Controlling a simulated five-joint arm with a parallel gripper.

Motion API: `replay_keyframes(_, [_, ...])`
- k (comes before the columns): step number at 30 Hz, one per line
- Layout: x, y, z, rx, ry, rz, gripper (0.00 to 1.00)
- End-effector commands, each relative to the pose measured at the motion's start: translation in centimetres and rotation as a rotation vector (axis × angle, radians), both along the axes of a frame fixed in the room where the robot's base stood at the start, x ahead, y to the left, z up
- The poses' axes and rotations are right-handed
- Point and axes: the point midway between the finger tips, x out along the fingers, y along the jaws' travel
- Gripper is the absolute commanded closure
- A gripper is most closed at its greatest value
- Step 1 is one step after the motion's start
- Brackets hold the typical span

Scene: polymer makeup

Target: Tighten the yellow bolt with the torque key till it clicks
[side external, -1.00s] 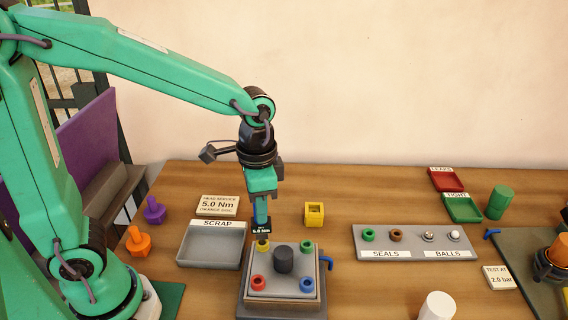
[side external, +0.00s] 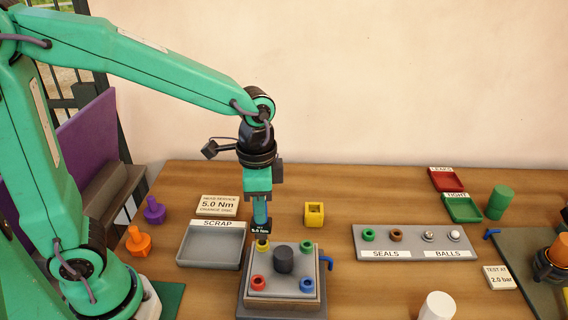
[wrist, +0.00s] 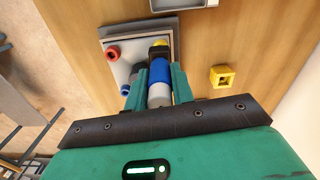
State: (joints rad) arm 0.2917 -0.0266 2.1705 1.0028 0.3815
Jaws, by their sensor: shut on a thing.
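My gripper (side external: 260,205) is shut on the torque key and holds it upright over the back-left corner of the grey block. The key's dark block (side external: 261,227) carries a 5.0 Nm label. In the wrist view the key (wrist: 157,78) shows as a blue and grey cylinder between my fingers. The yellow bolt (side external: 262,245) sits in that corner, directly under the key's lower end; it also shows in the wrist view (wrist: 160,43). The key's tip hides part of the bolt, so I cannot tell how deeply they are engaged.
The grey block (side external: 285,292) also carries red, blue and green bolts and a dark centre cylinder (side external: 284,260). A scrap tray (side external: 209,263) stands left, a yellow square holder (side external: 314,214) behind right, and a seals and balls rack (side external: 414,242) further right.

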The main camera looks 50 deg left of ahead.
Motion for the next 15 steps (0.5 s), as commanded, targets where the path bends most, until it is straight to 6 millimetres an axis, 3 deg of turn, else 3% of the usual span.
replay_keyframes(15, [0.04,-0.01,0.06,-0.001,-0.002,-0.145,1.0])
